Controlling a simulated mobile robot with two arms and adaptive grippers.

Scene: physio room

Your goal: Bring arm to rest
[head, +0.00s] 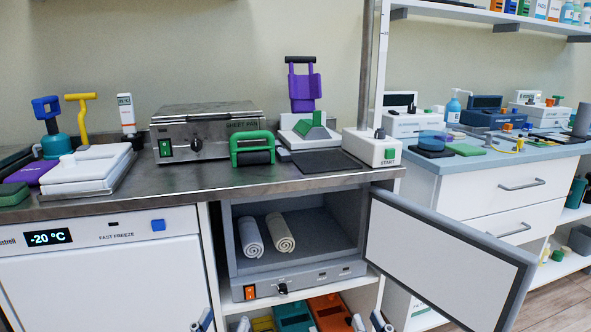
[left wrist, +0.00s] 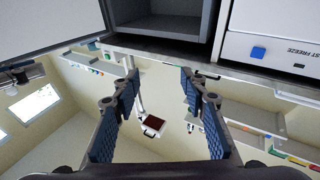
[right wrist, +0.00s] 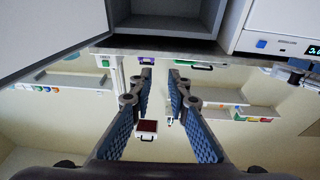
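My left gripper (head: 223,322) shows only its fingertips at the bottom edge of the head view, in front of the cabinet. In the left wrist view its two blue-padded fingers (left wrist: 160,85) stand apart with nothing between them. My right gripper (head: 368,322) also shows only its fingertips at the bottom edge of the head view, below the open door. In the right wrist view its fingers (right wrist: 160,80) are apart and empty. Both arms are otherwise hidden from the head view.
A warming cabinet (head: 300,288) stands open with two rolled towels (head: 280,232) inside. Its door (head: 440,260) swings out to the right. Colored bins (head: 293,315) sit below. A freezer (head: 100,265) is at left. The steel counter (head: 200,178) above is crowded with equipment.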

